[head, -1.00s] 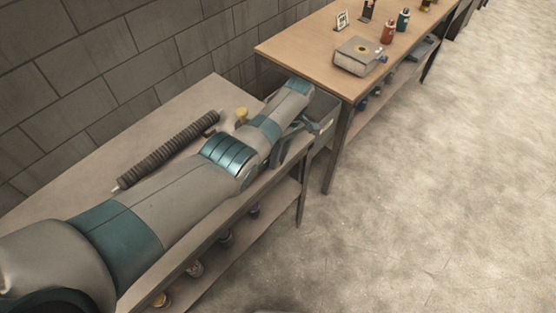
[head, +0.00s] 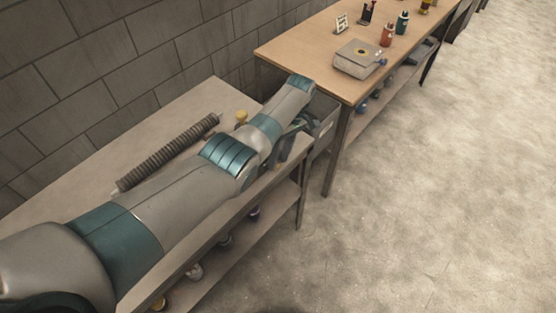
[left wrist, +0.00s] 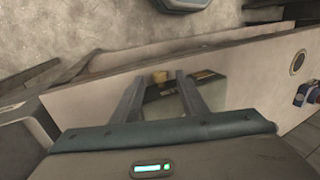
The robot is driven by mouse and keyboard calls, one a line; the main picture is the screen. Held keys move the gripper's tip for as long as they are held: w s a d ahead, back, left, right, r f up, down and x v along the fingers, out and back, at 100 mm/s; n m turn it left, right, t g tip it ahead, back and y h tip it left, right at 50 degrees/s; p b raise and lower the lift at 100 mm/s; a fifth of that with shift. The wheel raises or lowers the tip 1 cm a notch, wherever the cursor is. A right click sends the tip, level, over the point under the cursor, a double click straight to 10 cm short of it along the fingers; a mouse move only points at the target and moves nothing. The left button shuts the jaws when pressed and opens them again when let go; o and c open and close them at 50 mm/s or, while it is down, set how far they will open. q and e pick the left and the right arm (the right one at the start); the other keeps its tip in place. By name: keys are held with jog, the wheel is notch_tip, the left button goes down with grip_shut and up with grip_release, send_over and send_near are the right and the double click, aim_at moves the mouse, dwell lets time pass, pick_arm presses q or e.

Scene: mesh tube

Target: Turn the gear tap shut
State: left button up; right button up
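I cannot tell for certain which part is the gear tap. A yellow knob (head: 241,116) stands on the near grey bench beside a ribbed tube (head: 168,153). My left gripper (head: 299,123) is near the far end of the bench, partly hidden by my arm. In the left wrist view its two fingers (left wrist: 161,82) are apart. A small yellowish thing (left wrist: 160,76) shows between the tips, not visibly touched. My right gripper is out of view.
A grey bin (head: 323,120) is between the bench and the wooden table (head: 300,50). A white stand (head: 341,22), a red bottle (head: 387,35) and a teal bottle (head: 403,21) stand on the table. A block wall runs behind; open floor (head: 450,200) lies right.

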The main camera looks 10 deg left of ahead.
pick_arm(q)
jog(key=b+v, duration=0.1)
jog(key=v, duration=1.4)
jog(key=shift+r, duration=0.25)
jog(key=shift+w, duration=0.15)
